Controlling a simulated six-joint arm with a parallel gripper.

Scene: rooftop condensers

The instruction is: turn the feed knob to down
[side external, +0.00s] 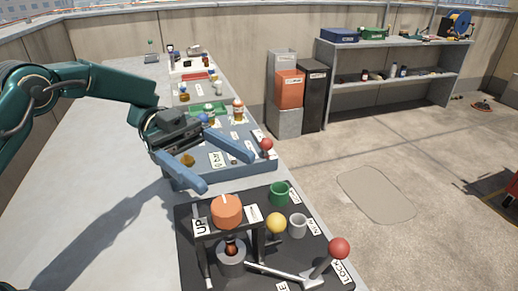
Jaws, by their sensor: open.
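An orange round knob (227,213) with a pale pointer mark on top sits on a dark stand at the front. A label reading "UP" (200,227) is on its left, and another label (253,216) on its right is too small to read. The pale mark points roughly toward the back of the bench. My gripper (225,172) is open and empty, with its two blue fingers spread apart. It is behind the knob in the picture, over the near part of a blue tray, and appears apart from the knob.
The blue tray (225,175) lies behind. The bench's left side is clear.

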